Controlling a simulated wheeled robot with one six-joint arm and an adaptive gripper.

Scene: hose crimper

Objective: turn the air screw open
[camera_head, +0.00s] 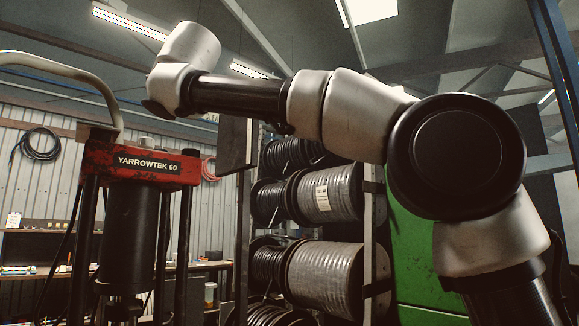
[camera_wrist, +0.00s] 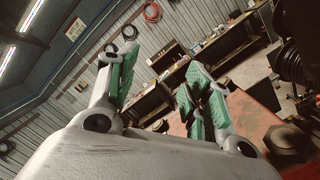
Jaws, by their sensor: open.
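The crimper's red head (camera_head: 140,163), marked YARROWTEK 60, stands at the left in the head view, with a black cylinder (camera_head: 129,235) below it. Its red top (camera_wrist: 250,90) also shows at the right in the wrist view. A dark hex-shaped screw head (camera_wrist: 288,141) sits on that red top, at the lower right; I cannot be sure it is the air screw. My gripper (camera_wrist: 160,62) is open and empty, its green-padded fingers apart. The screw head lies to the right of the fingers, not between them. My gripper's fingers cannot be made out in the head view.
A bent pale hose (camera_head: 75,72) arches over the crimper's left side. A rack of hose reels (camera_head: 325,195) stands right of it, with a green panel (camera_head: 415,250) beyond. Workbenches (camera_wrist: 225,45) line the back wall.

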